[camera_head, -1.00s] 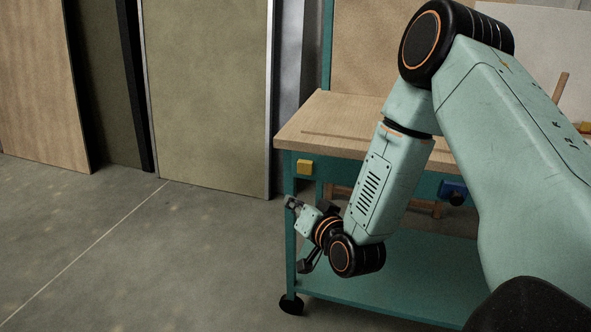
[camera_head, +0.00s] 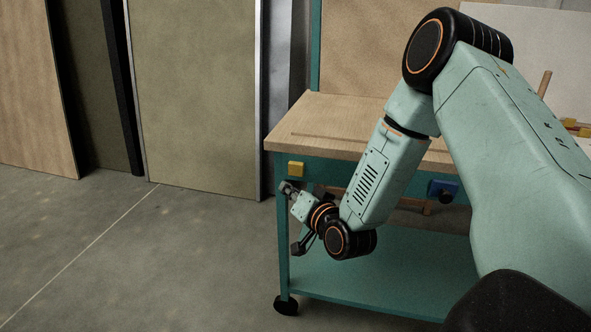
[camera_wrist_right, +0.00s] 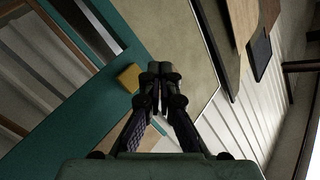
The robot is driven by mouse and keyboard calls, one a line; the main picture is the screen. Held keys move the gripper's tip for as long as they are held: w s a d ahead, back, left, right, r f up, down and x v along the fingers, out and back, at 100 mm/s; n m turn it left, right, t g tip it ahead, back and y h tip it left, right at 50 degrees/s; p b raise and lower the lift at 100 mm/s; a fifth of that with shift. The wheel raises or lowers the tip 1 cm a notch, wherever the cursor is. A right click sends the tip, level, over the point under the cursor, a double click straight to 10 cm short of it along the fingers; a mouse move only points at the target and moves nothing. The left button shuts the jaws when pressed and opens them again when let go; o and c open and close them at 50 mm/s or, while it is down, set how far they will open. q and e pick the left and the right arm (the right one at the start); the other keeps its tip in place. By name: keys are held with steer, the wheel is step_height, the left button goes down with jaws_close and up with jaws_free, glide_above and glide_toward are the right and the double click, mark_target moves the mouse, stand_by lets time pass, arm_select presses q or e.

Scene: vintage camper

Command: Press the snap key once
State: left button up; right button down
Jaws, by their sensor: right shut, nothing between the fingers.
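A small yellow block (camera_head: 296,168), which looks like the snap key, sits on the teal front rail of the workbench near its left corner. It also shows in the right wrist view (camera_wrist_right: 129,78), just left of the fingertips. My right gripper (camera_head: 287,187) is shut and empty, a little below the yellow block in the head view. In the right wrist view its closed fingertips (camera_wrist_right: 161,70) appear beside the block; I cannot tell whether they touch it. My left gripper is not in view.
The workbench has a wooden top (camera_head: 350,115) and a teal lower shelf (camera_head: 370,275). A blue part with a black knob (camera_head: 443,190) sits farther right on the rail. Tall panels (camera_head: 190,95) stand at the left. The floor (camera_head: 150,260) in front is clear.

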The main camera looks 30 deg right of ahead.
mark_target(291, 171)
steer(key=shift+w+d, duration=1.7)
steer(key=shift+d, duration=0.2)
steer(key=shift+w+d, duration=0.1)
steer(key=shift+w+d, duration=0.15)
steer(key=shift+d, duration=0.05)
steer(key=shift+w+d, duration=0.4)
steer(key=shift+d, duration=0.05)
stand_by(1.3)
steer(key=shift+a, duration=0.1)
steer(key=shift+s+a, duration=0.65)
steer(key=shift+a, duration=0.05)
